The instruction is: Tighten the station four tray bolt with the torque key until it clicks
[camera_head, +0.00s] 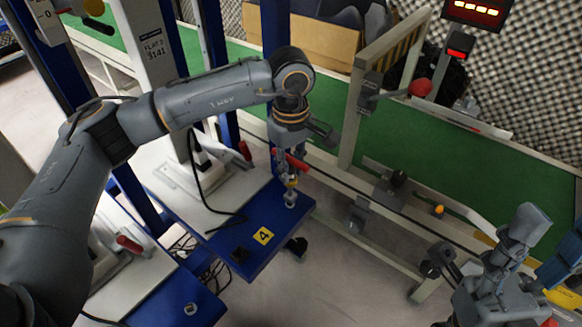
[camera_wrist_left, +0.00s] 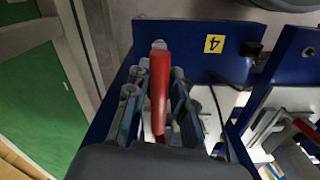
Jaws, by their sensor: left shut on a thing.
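The station four tray is a blue plate with a yellow "4" label (camera_head: 263,235); its bare blue surface (camera_head: 245,258) shows beside the label. A silver tray bolt (camera_head: 291,199) stands near its right corner. My left gripper (camera_head: 291,160) is above that corner, shut on the red-handled torque key (camera_head: 293,161). The key points down, its lower end at or just above the bolt; contact is unclear. In the left wrist view the red handle (camera_wrist_left: 160,88) lies between the fingers, and the bolt (camera_wrist_left: 158,45) shows beyond it.
A green conveyor (camera_head: 470,170) with a pale rail and frame runs behind and right of the tray. A red-knobbed lever (camera_head: 419,87) stands on the frame. Another blue tray (camera_head: 190,308) lies at lower left. A black cable hangs near station four.

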